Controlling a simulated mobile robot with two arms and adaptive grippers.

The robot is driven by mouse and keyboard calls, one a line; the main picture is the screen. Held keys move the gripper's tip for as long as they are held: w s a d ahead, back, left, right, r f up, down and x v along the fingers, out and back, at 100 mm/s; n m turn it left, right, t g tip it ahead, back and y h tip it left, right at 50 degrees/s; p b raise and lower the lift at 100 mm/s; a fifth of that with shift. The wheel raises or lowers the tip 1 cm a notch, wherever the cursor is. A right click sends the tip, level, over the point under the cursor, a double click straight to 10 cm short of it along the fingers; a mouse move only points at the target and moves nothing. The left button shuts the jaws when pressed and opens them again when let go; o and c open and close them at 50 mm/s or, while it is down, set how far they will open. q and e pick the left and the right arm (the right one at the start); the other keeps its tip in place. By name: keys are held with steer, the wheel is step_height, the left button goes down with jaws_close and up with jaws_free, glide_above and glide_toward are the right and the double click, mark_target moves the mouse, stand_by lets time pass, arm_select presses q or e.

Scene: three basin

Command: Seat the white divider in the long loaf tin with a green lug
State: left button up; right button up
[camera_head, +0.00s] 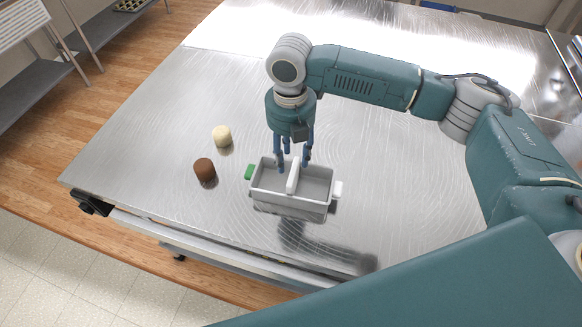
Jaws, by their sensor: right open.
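The long grey loaf tin (315,205) stands on the metal table, with a green lug (249,172) on its left end and a white lug (338,189) on its right end. The white divider (293,178) stands upright across the tin near its middle, its top edge above the rim. Whether its lower edge touches the tin floor is hidden by the front wall. My right gripper (292,163) points down just over the tin, its open fingers to either side of the divider's top, at its far end. My left gripper is not in view.
A brown round piece (204,168) and a cream round piece (222,135) rest on the metal table (140,150) left of the tin. The table is clear behind the tin and to its right. The table's front edge runs below the tin.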

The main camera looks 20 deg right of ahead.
steer(key=shift+r, duration=1.8)
